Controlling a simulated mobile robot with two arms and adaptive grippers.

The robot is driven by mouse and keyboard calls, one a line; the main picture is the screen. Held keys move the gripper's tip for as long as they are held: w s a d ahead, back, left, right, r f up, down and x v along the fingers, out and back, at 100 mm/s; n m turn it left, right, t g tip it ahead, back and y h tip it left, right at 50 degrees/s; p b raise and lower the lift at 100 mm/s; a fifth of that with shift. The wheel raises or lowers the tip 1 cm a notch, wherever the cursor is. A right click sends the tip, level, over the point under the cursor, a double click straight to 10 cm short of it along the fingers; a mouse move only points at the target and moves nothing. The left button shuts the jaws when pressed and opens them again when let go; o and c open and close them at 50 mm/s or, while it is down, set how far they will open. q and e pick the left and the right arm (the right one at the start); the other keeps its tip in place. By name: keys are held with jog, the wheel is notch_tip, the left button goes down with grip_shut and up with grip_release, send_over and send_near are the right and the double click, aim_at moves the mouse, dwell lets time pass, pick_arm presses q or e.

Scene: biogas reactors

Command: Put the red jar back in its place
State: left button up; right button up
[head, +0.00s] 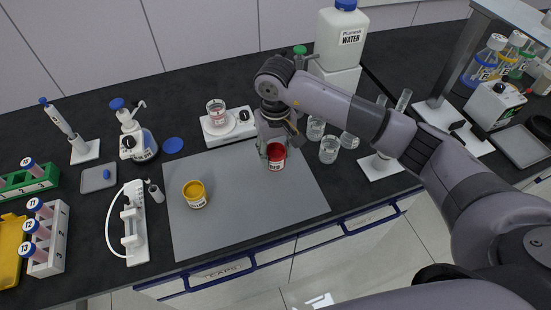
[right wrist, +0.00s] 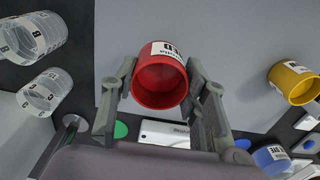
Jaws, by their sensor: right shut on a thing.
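The red jar (head: 276,157) with a white label is on or just above the right part of the grey mat (head: 245,200) in the head view; I cannot tell whether it touches. My right gripper (head: 270,150) is shut on it from above. In the right wrist view the red jar (right wrist: 160,76) is upright between the two fingers of my right gripper (right wrist: 162,85), its open top facing the camera. My left gripper is not in view.
A yellow jar (head: 195,194) stands on the mat's left part. A scale with a beaker (head: 217,112) stands behind the mat. Glass beakers (head: 329,149) stand right of the red jar. A white water container (head: 340,40) stands at the back. The mat's middle is clear.

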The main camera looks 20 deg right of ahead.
aim_at(275, 163)
notch_tip(275, 163, down, 4)
jog(key=shift+f+p, duration=0.25)
jog(key=shift+p, duration=0.3)
jog(key=shift+f, duration=0.1)
jog(key=shift+f, duration=0.15)
jog(key=o, duration=1.2)
jog(key=shift+o, duration=0.2)
